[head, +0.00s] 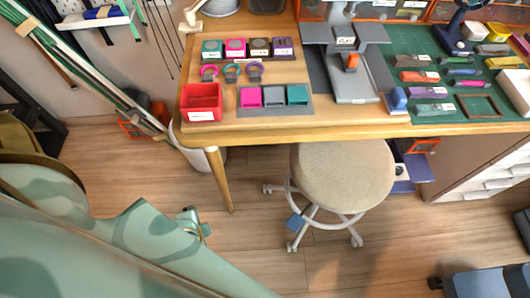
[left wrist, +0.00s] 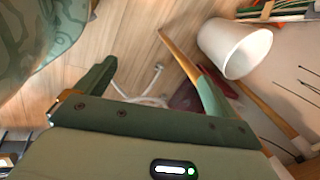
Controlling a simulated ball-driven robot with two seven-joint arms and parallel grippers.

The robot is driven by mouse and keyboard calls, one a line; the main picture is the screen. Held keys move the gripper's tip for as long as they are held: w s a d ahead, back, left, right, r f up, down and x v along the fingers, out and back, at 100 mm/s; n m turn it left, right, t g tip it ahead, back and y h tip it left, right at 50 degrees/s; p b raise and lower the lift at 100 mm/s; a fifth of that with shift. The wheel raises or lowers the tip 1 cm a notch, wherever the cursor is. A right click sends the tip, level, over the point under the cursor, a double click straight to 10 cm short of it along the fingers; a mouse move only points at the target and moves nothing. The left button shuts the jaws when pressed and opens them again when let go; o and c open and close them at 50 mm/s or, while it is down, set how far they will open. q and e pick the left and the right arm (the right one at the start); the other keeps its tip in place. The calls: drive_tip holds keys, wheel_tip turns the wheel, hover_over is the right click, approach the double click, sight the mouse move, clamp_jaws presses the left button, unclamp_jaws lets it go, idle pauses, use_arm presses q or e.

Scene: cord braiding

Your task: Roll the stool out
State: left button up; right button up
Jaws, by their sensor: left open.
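The stool (head: 343,176) has a round beige seat, a pale foot ring and a white wheeled base. It stands upright in the head view, its back edge close to the table's front edge. A small blue piece (head: 296,222) is at its foot ring. My left gripper (head: 193,222) is low, left of the stool and apart from it. In the left wrist view the two green fingers (left wrist: 155,88) are spread with nothing gripped between them. White parts of the stool's base (left wrist: 150,88) show beyond them, partly hidden by the gripper. My right gripper is not in view.
The wooden table (head: 290,134) holds trays and parts; its front leg (head: 220,180) stands between my left gripper and the stool. A white bin (left wrist: 236,48) is behind that leg. A drawer unit (head: 480,170) stands right. Open floor (head: 390,255) lies in front of the stool.

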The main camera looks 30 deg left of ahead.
use_arm(q)
drive_tip(key=w+d+f+n+t+h+b, duration=0.3)
drive_tip(key=w+d+n+t, duration=0.3)
drive_tip(key=n, duration=0.5)
drive_tip(key=w+d+f+n+t+h+b, duration=0.3)
drive_tip(key=w+d+n+t, duration=0.4)
drive_tip(key=n, duration=0.4)
drive_tip(key=shift+w+n+t+h+b, duration=0.45)
drive_tip(key=shift+t+b, duration=0.45)
drive_tip(key=shift+b, duration=0.25)
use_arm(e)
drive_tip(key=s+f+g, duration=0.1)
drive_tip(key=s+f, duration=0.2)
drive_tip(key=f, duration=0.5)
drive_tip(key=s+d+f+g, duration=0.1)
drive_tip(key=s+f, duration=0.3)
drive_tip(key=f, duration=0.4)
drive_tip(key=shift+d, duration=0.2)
use_arm(q)
drive_tip(key=shift+f, duration=0.1)
